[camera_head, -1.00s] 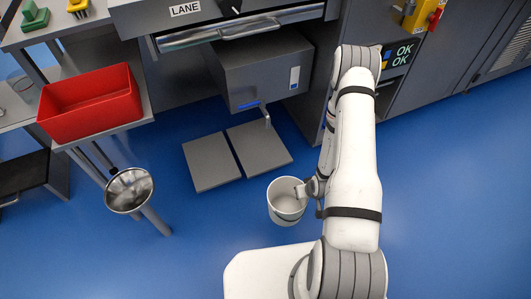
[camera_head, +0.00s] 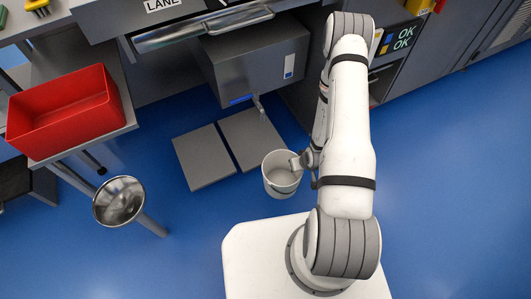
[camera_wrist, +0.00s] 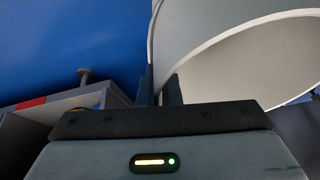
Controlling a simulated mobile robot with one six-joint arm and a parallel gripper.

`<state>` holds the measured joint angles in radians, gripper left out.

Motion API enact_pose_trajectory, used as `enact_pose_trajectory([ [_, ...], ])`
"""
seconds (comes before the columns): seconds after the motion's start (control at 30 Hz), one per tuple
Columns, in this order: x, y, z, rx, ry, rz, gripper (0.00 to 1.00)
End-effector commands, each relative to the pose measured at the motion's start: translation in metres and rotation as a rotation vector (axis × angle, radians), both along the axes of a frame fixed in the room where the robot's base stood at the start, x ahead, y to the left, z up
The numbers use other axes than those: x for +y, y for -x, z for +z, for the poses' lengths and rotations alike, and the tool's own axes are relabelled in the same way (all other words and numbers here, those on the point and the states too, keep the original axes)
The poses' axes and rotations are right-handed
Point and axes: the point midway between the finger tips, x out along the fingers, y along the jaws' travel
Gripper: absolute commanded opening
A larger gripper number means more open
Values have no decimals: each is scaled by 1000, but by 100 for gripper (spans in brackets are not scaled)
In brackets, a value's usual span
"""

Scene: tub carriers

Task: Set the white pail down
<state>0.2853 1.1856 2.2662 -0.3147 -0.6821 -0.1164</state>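The white pail (camera_head: 281,182) is upright in the head view, just in front of the right grey floor plate (camera_head: 250,138). My gripper (camera_head: 301,162) is at the pail's right side, by its rim. In the wrist view the pail (camera_wrist: 205,35) fills the upper right, with its open mouth facing right. My gripper's two dark fingers (camera_wrist: 160,88) are close together at the pail's edge, with the pail's wall between them. Whether the pail's base touches anything is hidden.
A left grey plate (camera_head: 204,157) lies beside the right one, below a grey box unit (camera_head: 255,62). A red bin (camera_head: 65,112) is on the left bench, and a metal bowl (camera_head: 119,201) stands on a post. Blue floor is clear at right.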

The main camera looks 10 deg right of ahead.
Motion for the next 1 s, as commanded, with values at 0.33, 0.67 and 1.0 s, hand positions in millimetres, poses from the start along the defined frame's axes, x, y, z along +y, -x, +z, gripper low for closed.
enact_pose_trajectory([
  [0.33,19,-62,-2,-8,2,14,0],
  [0.67,42,-145,-2,-5,1,14,0],
  [1.0,50,-176,-6,-1,0,11,0],
])
